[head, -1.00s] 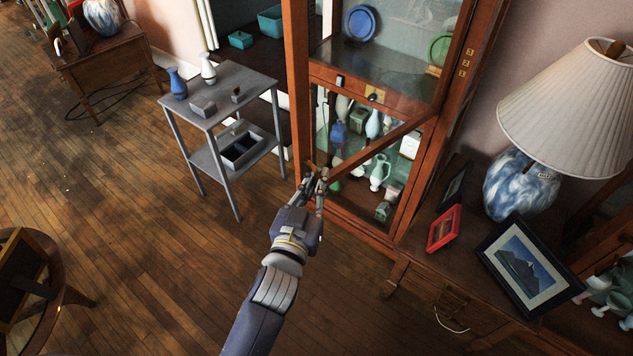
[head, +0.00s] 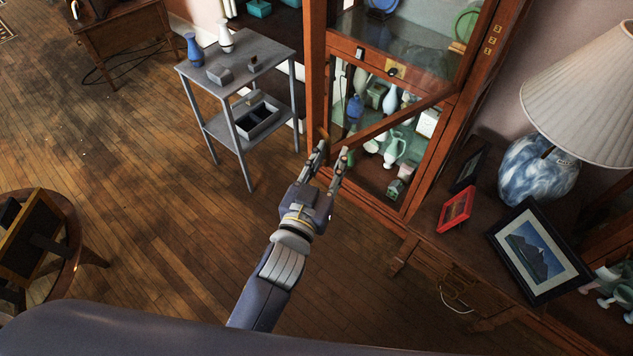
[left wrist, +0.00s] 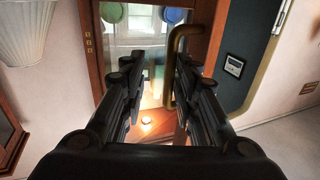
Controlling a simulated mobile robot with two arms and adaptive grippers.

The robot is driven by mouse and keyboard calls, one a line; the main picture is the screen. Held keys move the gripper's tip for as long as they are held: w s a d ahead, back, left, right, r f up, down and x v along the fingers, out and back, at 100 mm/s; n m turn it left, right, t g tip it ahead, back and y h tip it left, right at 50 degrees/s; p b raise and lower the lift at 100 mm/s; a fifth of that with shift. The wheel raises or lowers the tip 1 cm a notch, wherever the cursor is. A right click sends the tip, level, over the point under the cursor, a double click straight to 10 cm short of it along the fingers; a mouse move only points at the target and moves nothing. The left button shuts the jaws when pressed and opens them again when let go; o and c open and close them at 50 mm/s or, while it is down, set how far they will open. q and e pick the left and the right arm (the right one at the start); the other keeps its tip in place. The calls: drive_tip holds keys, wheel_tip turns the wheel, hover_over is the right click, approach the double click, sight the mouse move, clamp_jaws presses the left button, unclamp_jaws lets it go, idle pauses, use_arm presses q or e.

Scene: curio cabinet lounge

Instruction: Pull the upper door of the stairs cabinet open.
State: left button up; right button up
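The cabinet (head: 412,150) is tall, wooden and glass-fronted. Its upper door (head: 314,75) stands swung out toward me, with its free stile at left and its bottom rail running diagonally back to the right side. In the left wrist view, the brass bar handle (left wrist: 174,50) stands upright on the door's wooden stile. My left gripper (head: 331,154) is at the lower free corner of the door, its fingers spread and empty. In the left wrist view (left wrist: 155,85) the handle appears beyond the fingers, partly behind the right one; contact cannot be told. My right gripper is out of view.
A grey side table (head: 249,62) with small vases stands left of the cabinet. A low dresser (head: 440,265) with a lamp (head: 540,165) and framed pictures (head: 537,252) stands at right. The wooden floor at left is mostly clear.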

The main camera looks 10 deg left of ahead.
use_arm(q)
drive_tip(key=v, duration=1.1)
drive_tip(key=shift+w+a, duration=0.1)
drive_tip(key=shift+w, duration=0.05)
